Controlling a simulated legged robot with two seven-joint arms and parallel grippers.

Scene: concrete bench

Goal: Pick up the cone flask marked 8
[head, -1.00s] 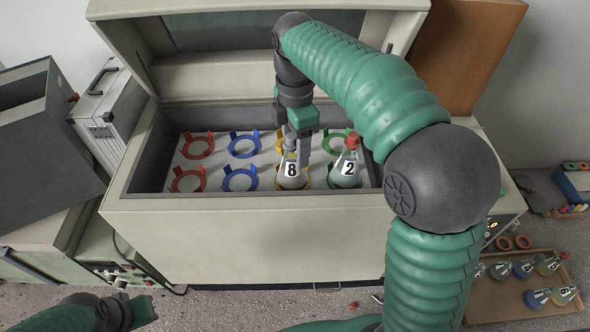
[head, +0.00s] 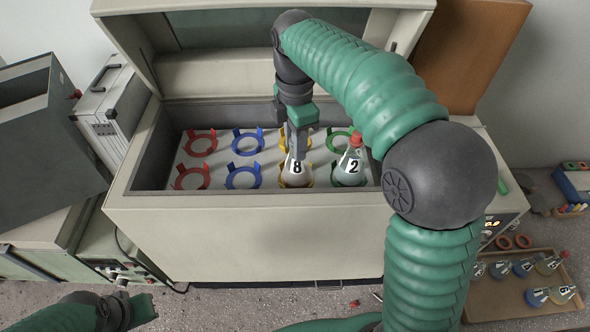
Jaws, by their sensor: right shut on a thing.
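The cone flask marked 8 (head: 296,173) stands in the front yellow ring holder inside the open box. My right gripper (head: 298,150) reaches down from above and is shut on its neck, which the fingers partly hide. The flask looks upright and still low in its holder; I cannot tell whether it has lifted at all. The flask marked 2 (head: 350,166), with a red cap, stands just right of it in the front green holder. My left gripper (head: 140,311) is at the lower left, away from the box; its jaws are not clear.
Empty red (head: 192,177) and blue (head: 242,177) ring holders fill the box's left half. The box's front wall (head: 250,235) and raised lid (head: 130,32) border the space. A tray (head: 500,308) with several flasks lies at the lower right.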

